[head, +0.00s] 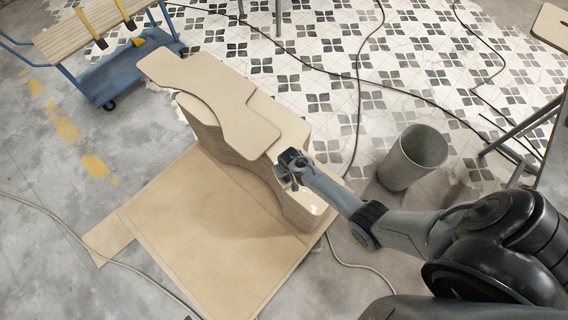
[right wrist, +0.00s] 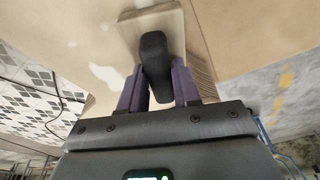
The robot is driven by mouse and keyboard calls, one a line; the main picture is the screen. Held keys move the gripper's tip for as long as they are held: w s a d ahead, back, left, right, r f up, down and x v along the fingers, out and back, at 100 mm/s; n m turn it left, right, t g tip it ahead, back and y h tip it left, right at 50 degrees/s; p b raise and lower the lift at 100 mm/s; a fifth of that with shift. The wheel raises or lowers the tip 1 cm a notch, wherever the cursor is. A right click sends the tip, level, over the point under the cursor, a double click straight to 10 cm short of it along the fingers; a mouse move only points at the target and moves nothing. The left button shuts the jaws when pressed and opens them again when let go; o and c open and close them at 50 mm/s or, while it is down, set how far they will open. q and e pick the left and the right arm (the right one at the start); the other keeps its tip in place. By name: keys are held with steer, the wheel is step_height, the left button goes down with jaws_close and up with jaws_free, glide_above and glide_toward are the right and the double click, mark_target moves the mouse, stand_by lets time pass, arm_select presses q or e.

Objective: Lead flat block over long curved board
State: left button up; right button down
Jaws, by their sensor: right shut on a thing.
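The long curved board (head: 195,82) lies on top of a stack of similar curved boards (head: 291,139), running from upper left to the middle in the head view. My right gripper (head: 290,168) is at the near right end of the stack. In the right wrist view its purple fingers (right wrist: 157,88) are shut on the black grip (right wrist: 154,62) of a pale flat block (right wrist: 150,22). The block is over or on a tan board surface; I cannot tell whether it touches. In the head view the block is mostly hidden by the gripper. My left gripper is not in view.
The stack stands on a flat tan sheet (head: 200,245) on the floor. A grey bin (head: 413,158) stands right of the stack, near my right arm. A blue cart (head: 135,72) with strapped planks is at the upper left. Cables cross the floor.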

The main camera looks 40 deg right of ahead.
mark_target(287, 181)
steer(key=shift+s, duration=0.15)
steer(key=shift+s+a+p, duration=0.2)
steer(key=shift+s+p, duration=0.05)
steer(key=shift+p, duration=0.2)
steer(key=shift+s+a+r+p, duration=0.1)
steer(key=shift+s+a+p, duration=0.15)
steer(key=shift+s+p, duration=0.4)
steer(key=shift+s+a+p, duration=0.45)
steer(key=shift+s+p, duration=0.15)
steer(key=shift+s, duration=0.2)
